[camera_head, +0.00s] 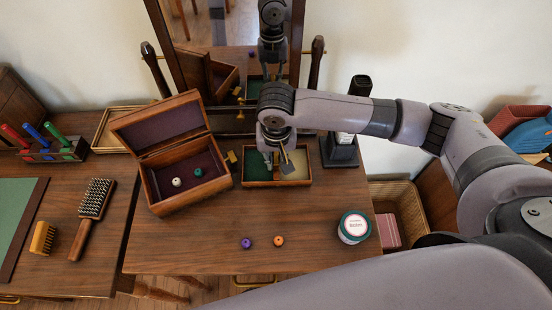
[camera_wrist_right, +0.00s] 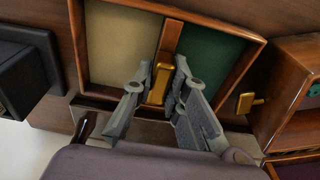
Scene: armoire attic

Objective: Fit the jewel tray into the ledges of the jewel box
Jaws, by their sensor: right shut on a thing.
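The jewel box (camera_head: 178,196) stands open on the dressing table, lid tilted back, with dark purple lining. A white bead (camera_head: 176,182) and a teal bead (camera_head: 198,172) lie inside. The jewel tray (camera_head: 278,184) is just right of the box, with a green and a cream compartment; it also shows in the right wrist view (camera_wrist_right: 172,38). My right gripper (camera_head: 282,165) is shut on the tray's gold handle (camera_wrist_right: 160,84) at the central divider, its fingers on both sides. Whether the tray touches the table is unclear. My left gripper is not in view.
A purple bead (camera_head: 246,243) and an orange bead (camera_head: 278,241) lie on the table front. A round jar (camera_head: 354,227) stands at right, a black stand (camera_head: 340,150) behind. A mirror (camera_head: 228,60) rises at the back. The front middle is mostly clear.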

